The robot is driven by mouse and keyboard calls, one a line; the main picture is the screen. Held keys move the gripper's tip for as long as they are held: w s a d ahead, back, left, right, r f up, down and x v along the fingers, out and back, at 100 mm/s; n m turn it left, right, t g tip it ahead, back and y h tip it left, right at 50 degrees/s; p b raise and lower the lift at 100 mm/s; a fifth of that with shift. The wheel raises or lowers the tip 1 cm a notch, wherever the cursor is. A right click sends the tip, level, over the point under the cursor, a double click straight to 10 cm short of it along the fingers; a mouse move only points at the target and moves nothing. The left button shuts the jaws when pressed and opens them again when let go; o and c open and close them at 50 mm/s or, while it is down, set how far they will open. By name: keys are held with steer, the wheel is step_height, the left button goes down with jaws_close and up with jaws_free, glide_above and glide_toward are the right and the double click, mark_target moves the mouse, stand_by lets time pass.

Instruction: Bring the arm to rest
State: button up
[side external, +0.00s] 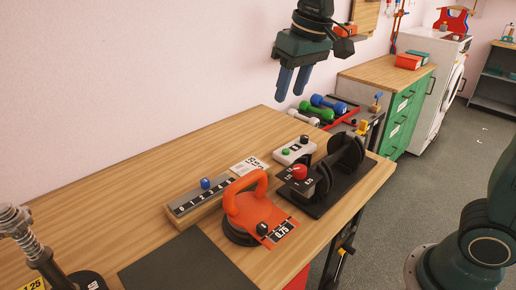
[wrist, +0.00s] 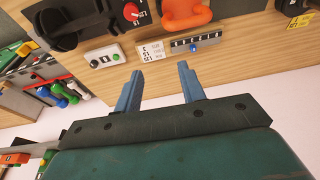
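My gripper (side external: 293,84) hangs high above the back edge of the wooden bench in the side external view, fingers pointing down. Its two blue fingers show in the wrist view (wrist: 159,92) with a clear gap between them and nothing held. On the bench, well below it, an orange-handled plate (side external: 246,205) marked 0.75 lies near the middle, its handle upright. The orange handle (wrist: 183,13) also shows in the wrist view.
A numbered rail with a blue knob (side external: 205,184), a small box with a green button (side external: 294,151) and a dark mat (side external: 185,265) are on the bench. A spring post (side external: 25,235) stands at front left. Dumbbells (side external: 320,114) lie behind the bench. The air around my gripper is clear.

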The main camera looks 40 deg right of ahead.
steer(key=s+d+f+t, duration=0.1)
steer(key=s+d+f, duration=0.1)
steer(key=s, duration=0.8)
steer(key=s+d+f+t, duration=0.1)
steer(key=s+d+f, duration=0.2)
steer(key=s, duration=0.8)
steer(key=shift+d+f+t, duration=0.25)
steer(key=shift+f+t, duration=0.05)
steer(key=shift+f, duration=0.4)
